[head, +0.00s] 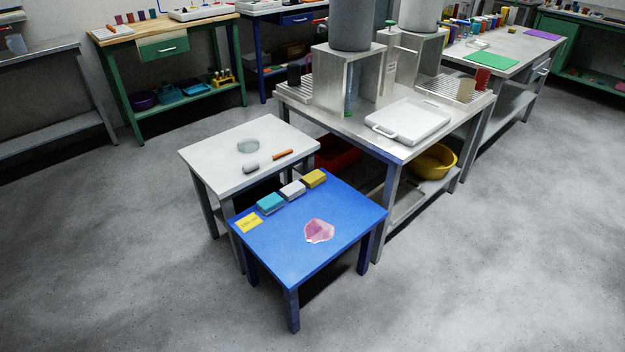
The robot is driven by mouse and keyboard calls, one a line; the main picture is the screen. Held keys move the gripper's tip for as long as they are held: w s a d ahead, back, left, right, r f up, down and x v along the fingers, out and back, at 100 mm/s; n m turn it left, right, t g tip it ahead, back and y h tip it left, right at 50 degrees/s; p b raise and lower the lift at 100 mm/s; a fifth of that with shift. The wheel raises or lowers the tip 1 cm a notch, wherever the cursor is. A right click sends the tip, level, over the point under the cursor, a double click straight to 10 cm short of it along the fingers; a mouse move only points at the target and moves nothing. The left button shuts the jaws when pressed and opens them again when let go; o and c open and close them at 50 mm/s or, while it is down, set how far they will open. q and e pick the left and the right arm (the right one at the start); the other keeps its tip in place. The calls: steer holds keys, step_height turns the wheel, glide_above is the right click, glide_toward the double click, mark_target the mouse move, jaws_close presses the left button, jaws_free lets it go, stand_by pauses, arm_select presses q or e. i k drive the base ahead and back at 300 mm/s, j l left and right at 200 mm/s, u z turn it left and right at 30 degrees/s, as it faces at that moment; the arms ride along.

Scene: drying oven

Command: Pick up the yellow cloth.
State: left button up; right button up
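A yellow folded, block-like thing (314,178), which looks like the yellow cloth, lies at the back edge of the small blue table (290,258). It is the rightmost in a row with a white one (292,189) and a teal one (270,203). A flat yellow piece with small dark marks, like a label (249,223), lies at the table's left corner. A crumpled pink cloth (319,231) lies near the middle. Neither of my grippers is in view.
A white table (215,157) adjoins the blue table behind left, holding a grey-green round patch and small items. A steel bench (350,126) with a white tray (408,121) and tall cylinders stands behind right. Open grey floor (450,290) lies in front and to both sides.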

mark_target(314, 178)
steer(key=i+l+u, duration=0.1)
steer(key=u, duration=0.75)
steer(key=i+l+u, duration=0.15)
steer(key=l+u, duration=0.15)
steer(key=i+l+u, duration=0.15)
steer(key=l+u, duration=0.35)
steer(key=l, duration=0.2)
steer(key=i+l+u, duration=0.1)
steer(key=l, duration=0.3)
steer(key=i+l, duration=0.1)
steer(key=l, duration=0.9)
steer(key=i+l+u, duration=0.1)
steer(key=l, duration=0.35)
